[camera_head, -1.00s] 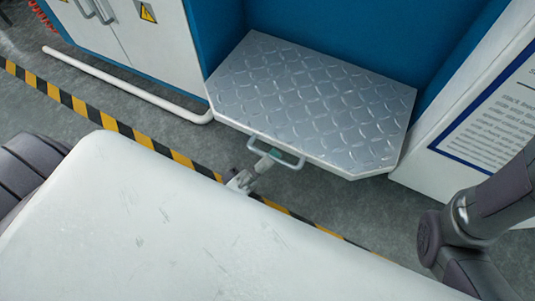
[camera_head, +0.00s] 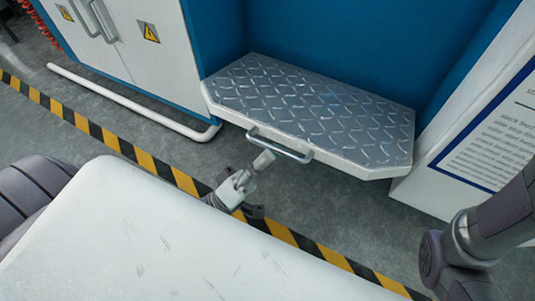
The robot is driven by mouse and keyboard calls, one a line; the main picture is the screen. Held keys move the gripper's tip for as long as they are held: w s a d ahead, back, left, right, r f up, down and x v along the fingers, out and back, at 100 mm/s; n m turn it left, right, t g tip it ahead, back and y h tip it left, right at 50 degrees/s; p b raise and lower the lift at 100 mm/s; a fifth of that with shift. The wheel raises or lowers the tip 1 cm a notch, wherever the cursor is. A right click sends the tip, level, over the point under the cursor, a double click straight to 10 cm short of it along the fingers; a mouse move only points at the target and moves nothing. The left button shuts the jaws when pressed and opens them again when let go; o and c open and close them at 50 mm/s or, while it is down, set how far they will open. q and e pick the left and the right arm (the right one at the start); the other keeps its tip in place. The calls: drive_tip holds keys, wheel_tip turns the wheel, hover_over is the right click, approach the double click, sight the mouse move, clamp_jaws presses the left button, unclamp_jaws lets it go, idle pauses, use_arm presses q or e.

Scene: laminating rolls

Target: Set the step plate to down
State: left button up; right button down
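The step plate (camera_head: 310,108) is a grey diamond-tread plate with a pale rim, set in a blue recess at the upper middle. It looks slightly tilted, its front edge higher than its back. A metal bar handle (camera_head: 282,147) sticks out from the front edge. My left gripper (camera_head: 263,160) is at the left part of this handle, reaching up from below it. It seems to touch the bar, but I cannot tell whether its fingers are closed around it. My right arm shows at the right edge; its gripper is out of view.
A sign panel (camera_head: 490,130) stands right. Black-and-yellow floor tape (camera_head: 150,163) crosses below. The floor under the plate's front is clear.

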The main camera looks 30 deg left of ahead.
use_arm(q)
drive_tip(key=shift+r, duration=0.3)
drive_tip(key=w+f+b+v, duration=0.2)
drive_tip(key=b+v, duration=0.2)
drive_tip(key=v, duration=1.2)
idle(1.1)
drive_tip(key=shift+d, duration=0.2)
idle(0.5)
